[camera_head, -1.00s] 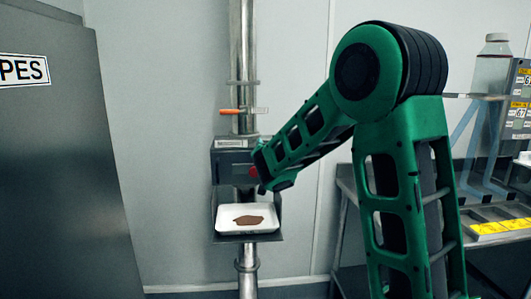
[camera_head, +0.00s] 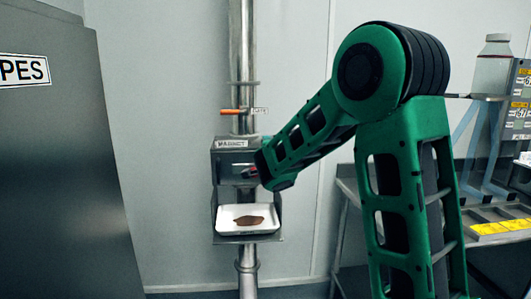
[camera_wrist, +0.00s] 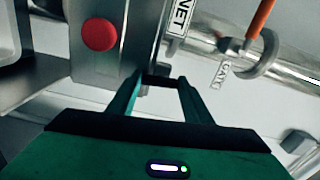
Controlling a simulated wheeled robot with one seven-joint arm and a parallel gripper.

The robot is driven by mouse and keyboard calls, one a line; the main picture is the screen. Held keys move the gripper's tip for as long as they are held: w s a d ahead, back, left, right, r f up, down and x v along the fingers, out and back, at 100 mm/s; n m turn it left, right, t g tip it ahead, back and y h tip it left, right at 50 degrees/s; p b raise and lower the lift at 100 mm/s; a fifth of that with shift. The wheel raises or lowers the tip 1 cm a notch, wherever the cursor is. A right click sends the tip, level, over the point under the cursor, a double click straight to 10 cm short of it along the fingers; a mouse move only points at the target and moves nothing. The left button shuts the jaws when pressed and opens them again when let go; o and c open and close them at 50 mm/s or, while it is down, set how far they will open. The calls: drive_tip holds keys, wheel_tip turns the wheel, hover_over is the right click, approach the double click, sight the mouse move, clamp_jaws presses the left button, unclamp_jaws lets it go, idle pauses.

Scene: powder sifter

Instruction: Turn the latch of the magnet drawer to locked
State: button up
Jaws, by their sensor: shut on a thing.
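The magnet drawer housing (camera_head: 231,172) is a grey metal box on the vertical pipe, with a label strip (camera_head: 232,143) along its top. A red round knob (camera_wrist: 99,34) stands on its metal front in the wrist view. My gripper (camera_wrist: 158,82) is beside the housing edge, to the right of and below the knob in that view. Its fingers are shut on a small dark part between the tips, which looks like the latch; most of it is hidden. In the head view my wrist covers the right side of the housing, so the latch's angle cannot be told.
A white tray (camera_head: 229,226) with brown powder (camera_head: 249,220) sits on a shelf below the housing. An orange valve handle (camera_head: 233,112) crosses the pipe above. A grey cabinet (camera_head: 60,180) stands at the left. A bench with a bottle (camera_head: 493,65) is at the right.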

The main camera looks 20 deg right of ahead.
drive_tip(key=shift+d+f+m, duration=0.15)
drive_tip(key=shift+f+m, duration=0.1)
drive_tip(key=shift+m, duration=0.35)
drive_tip(key=shift+s+f, duration=0.1)
drive_tip(key=o, duration=1.1)
drive_tip(key=shift+c, duration=0.2)
drive_tip(key=shift+r, duration=0.2)
drive_tip(key=v, duration=1)
drive_tip(key=shift+s, duration=0.25)
